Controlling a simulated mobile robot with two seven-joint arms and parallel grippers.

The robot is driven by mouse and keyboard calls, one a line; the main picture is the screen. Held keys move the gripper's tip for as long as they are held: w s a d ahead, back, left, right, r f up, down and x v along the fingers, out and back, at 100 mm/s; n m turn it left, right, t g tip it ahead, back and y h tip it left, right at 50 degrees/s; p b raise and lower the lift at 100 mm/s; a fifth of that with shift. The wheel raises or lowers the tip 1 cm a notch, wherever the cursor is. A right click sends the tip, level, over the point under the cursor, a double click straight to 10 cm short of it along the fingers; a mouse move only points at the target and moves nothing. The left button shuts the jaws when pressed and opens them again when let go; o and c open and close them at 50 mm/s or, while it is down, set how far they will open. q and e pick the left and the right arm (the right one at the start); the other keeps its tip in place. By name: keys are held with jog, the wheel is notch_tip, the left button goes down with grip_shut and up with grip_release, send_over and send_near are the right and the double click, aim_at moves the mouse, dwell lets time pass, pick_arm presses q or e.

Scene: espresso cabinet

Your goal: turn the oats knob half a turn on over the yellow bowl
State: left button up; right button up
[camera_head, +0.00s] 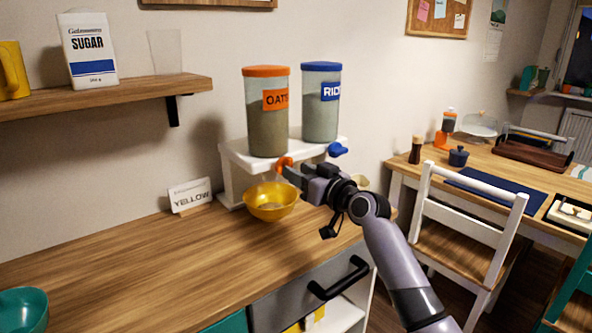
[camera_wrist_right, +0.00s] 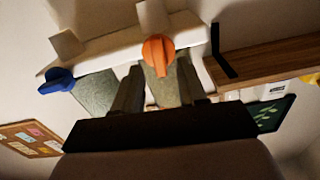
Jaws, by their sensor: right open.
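The oats dispenser (camera_head: 268,118) has an orange lid and label and stands on a white stand (camera_head: 237,157). Its orange oats knob (camera_head: 284,163) sticks out below it, and the knob also shows in the right wrist view (camera_wrist_right: 158,55). The yellow bowl (camera_head: 270,203) sits on the counter under the knob, with a little at its bottom that I cannot make out. My right gripper (camera_head: 291,173) is open at the knob. In the wrist view its fingers (camera_wrist_right: 158,85) lie either side of the knob's lower end; I cannot tell whether they touch it. My left gripper is not in view.
A blue-lidded dispenser (camera_head: 321,108) with a blue knob (camera_head: 337,150) stands close on the right. A YELLOW sign (camera_head: 190,195) stands left of the bowl. A teal bowl (camera_head: 22,309) is at the front left. The counter between is clear.

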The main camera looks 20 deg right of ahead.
jog(key=shift+x, duration=1.1)
grip_shut()
